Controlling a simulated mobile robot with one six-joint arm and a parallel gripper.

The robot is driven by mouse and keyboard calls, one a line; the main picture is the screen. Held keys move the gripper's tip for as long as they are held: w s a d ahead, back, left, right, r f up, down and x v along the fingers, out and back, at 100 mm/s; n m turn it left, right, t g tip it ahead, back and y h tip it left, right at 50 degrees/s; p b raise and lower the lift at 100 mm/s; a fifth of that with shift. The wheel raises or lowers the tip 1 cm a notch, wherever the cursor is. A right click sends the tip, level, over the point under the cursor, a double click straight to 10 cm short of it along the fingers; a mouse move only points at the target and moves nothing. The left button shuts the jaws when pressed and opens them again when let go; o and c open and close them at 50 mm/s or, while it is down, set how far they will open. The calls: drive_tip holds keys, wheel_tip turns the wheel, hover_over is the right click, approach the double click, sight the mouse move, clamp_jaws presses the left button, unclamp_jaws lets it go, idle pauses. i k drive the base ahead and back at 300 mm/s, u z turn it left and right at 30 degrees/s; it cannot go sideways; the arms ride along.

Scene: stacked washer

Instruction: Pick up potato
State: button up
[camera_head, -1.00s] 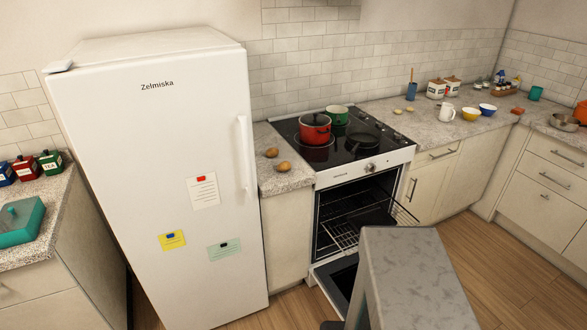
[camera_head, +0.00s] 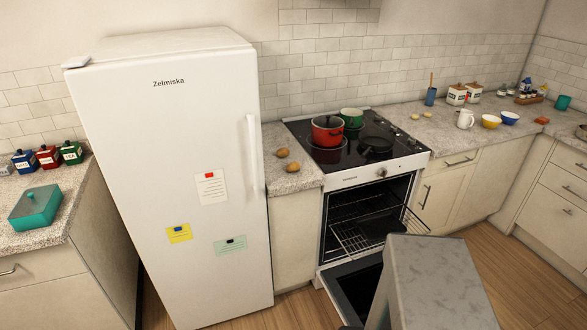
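Two brown potatoes lie on the narrow speckled counter (camera_head: 290,181) between the fridge and the stove. One potato (camera_head: 282,153) is farther back. The other potato (camera_head: 292,167) is a little nearer the front edge. They lie close together, and nothing covers them. My gripper is not visible in the head view, so its state and its place relative to the potatoes do not show.
A white fridge (camera_head: 165,240) stands left of the potatoes. The stove (camera_head: 345,173) on the right carries a red pot (camera_head: 327,131), a green pot (camera_head: 351,118) and a black pan (camera_head: 375,144). The oven door (camera_head: 353,292) hangs open below, with its rack (camera_head: 352,238) pulled out.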

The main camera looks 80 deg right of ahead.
sight(295, 166)
drive_tip(key=z, duration=0.85)
drive_tip(key=i, duration=0.6)
drive_tip(key=z, duration=0.6)
